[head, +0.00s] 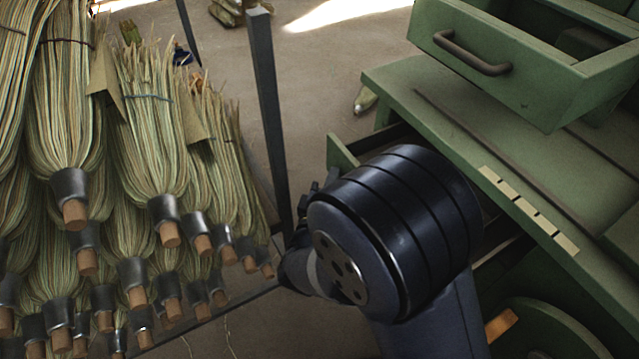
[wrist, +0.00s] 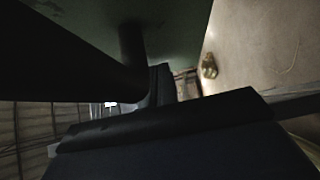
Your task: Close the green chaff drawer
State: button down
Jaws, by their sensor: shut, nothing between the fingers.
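A green drawer (head: 342,153) is pulled out under the green bench top, and my arm hides most of its front. Higher up, a green drawer-like box (head: 560,85) with a dark bar handle (head: 470,55) juts out above the bench. My gripper (head: 308,205) is at the left of my dark wrist, beside the lower drawer's outer end, mostly hidden by my arm. In the wrist view a green panel (wrist: 185,35) with a dark handle-like bar (wrist: 133,55) is close above my shut gripper (wrist: 160,85). I cannot tell whether they touch.
Several brooms with wooden stubs (head: 170,235) hang in rows on the left. A dark metal post (head: 268,110) stands between them and the bench (head: 500,135). Open floor (head: 320,75) shows behind the post.

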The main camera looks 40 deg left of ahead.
jog(key=w+d, duration=0.2)
jog(key=w, duration=0.2)
jog(key=w+d, duration=0.2)
jog(key=w, duration=0.3)
jog(key=w+d+b, duration=0.1)
jog(key=w+d, duration=0.1)
jog(key=w, duration=0.3)
jog(key=shift+w, duration=0.15)
jog(key=shift+w+d, duration=0.15)
jog(key=shift+w, duration=0.25)
jog(key=shift+w+r, duration=0.1)
jog(key=shift+r, duration=0.05)
